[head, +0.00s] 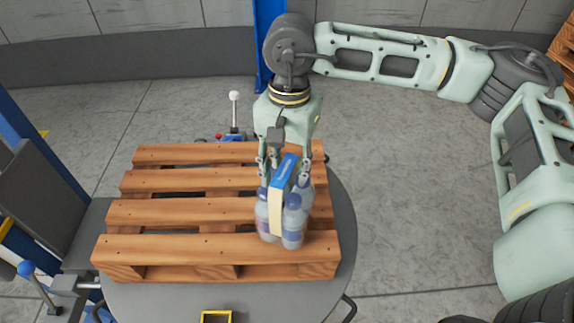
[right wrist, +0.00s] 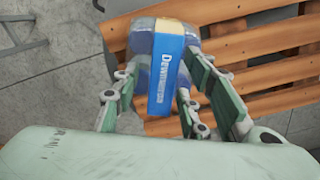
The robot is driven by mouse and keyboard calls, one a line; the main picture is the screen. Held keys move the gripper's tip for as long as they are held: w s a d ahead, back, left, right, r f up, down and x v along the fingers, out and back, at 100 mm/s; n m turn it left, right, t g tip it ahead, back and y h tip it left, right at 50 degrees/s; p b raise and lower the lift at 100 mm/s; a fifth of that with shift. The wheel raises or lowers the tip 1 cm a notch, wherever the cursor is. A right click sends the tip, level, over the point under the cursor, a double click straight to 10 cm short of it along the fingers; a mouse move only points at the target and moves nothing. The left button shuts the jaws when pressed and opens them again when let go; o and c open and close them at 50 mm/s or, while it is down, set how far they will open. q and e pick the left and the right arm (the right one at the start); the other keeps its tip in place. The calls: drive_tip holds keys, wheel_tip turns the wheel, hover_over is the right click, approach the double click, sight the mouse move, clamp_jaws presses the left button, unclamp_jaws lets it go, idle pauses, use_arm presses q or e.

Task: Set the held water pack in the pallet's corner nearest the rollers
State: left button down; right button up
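The water pack (head: 292,222) is several clear bottles with blue caps and a blue-and-cream band. It is at the near right corner of the wooden pallet (head: 180,247) in the head view, roughly upright. I cannot tell whether its base touches the slats. My right gripper (head: 284,172) comes down from above with its fingers on either side of the pack and is shut on it. In the right wrist view the pack's blue label (right wrist: 173,75) shows between the fingers (right wrist: 158,92). My left gripper is not in view. I cannot make out any rollers.
The pallet's other slats are bare. It lies on a dark round table (head: 345,215). A white-knobbed lever (head: 234,97) and a blue post (head: 266,40) stand behind it. A blue-knobbed lever (head: 27,270) is at the left, and a yellow-edged part (head: 216,315) is at the front.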

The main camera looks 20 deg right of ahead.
wheel_tip(320, 180, up, 12)
drive_tip(key=b, duration=0.3)
drive_tip(key=shift+w+d, duration=0.2)
drive_tip(key=shift+w, duration=0.1)
idle(0.4)
